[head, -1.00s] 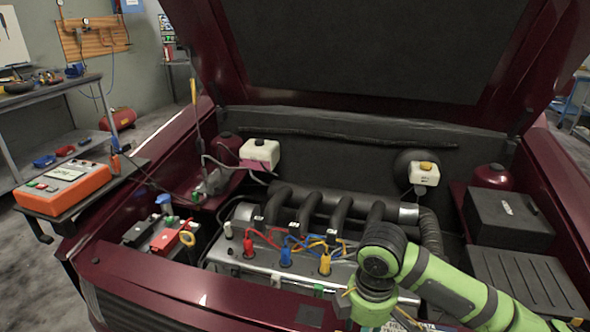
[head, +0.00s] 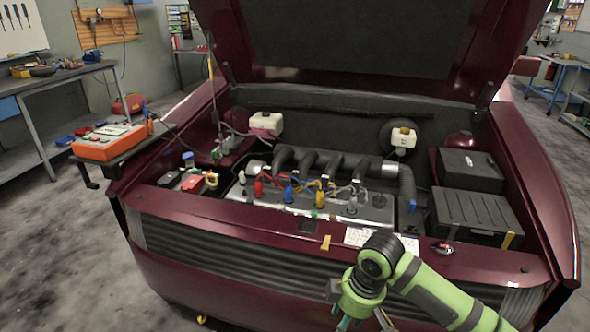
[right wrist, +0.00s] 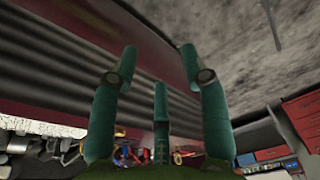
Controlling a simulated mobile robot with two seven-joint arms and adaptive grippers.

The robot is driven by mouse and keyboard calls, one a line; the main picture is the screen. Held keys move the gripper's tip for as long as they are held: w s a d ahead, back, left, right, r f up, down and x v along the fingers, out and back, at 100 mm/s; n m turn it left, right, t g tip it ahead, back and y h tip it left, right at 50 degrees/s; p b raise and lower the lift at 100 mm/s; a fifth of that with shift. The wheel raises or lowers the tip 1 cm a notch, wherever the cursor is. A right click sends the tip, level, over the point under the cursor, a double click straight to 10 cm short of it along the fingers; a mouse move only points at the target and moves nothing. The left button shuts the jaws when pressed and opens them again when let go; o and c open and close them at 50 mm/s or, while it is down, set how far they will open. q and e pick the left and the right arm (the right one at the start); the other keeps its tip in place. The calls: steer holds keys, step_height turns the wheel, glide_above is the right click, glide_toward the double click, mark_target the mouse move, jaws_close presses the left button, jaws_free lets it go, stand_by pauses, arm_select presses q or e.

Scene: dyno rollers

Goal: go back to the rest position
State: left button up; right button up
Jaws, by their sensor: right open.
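My right gripper (head: 352,318) is low in the head view, in front of the dark red car's front grille (head: 240,245), with its green arm coming in from the lower right. In the right wrist view the teal fingers of this gripper (right wrist: 158,58) are spread apart with nothing between them. The grille's dark slats (right wrist: 60,50) run beside the fingers there. I cannot tell the exact gap between fingers and car. My left gripper is not in view.
The car's hood is up over the engine (head: 325,200). A orange tester (head: 110,140) stands on a small stand at the left. A workbench (head: 60,75) is farther left. Grey floor (head: 60,250) is clear at the lower left.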

steer(key=w+f+m+y, duration=0.1)
steer(key=w+f+m, duration=0.25)
steer(key=f, duration=0.55)
steer(key=s+d+f+m+t+h, duration=0.1)
steer(key=s+d+f+m, duration=0.2)
steer(key=f, duration=0.7)
steer(key=s+d+f+m+t, duration=0.15)
steer(key=s+d+f, duration=0.3)
steer(key=f, duration=0.55)
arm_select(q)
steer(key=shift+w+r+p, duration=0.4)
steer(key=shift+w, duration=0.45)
arm_select(e)
steer(key=s+d+f, duration=0.1)
steer(key=s+f, duration=0.4)
steer(key=s, duration=0.6)
steer(key=s+d+f+m+g+h, duration=0.1)
steer(key=s+f, duration=0.4)
steer(key=s, duration=0.7)
steer(key=s+d+f+g, duration=0.1)
steer(key=s+f, duration=0.3)
steer(key=s, duration=0.7)
steer(key=shift+s+d+f+m+h, duration=0.4)
steer(key=shift+d, duration=0.2)
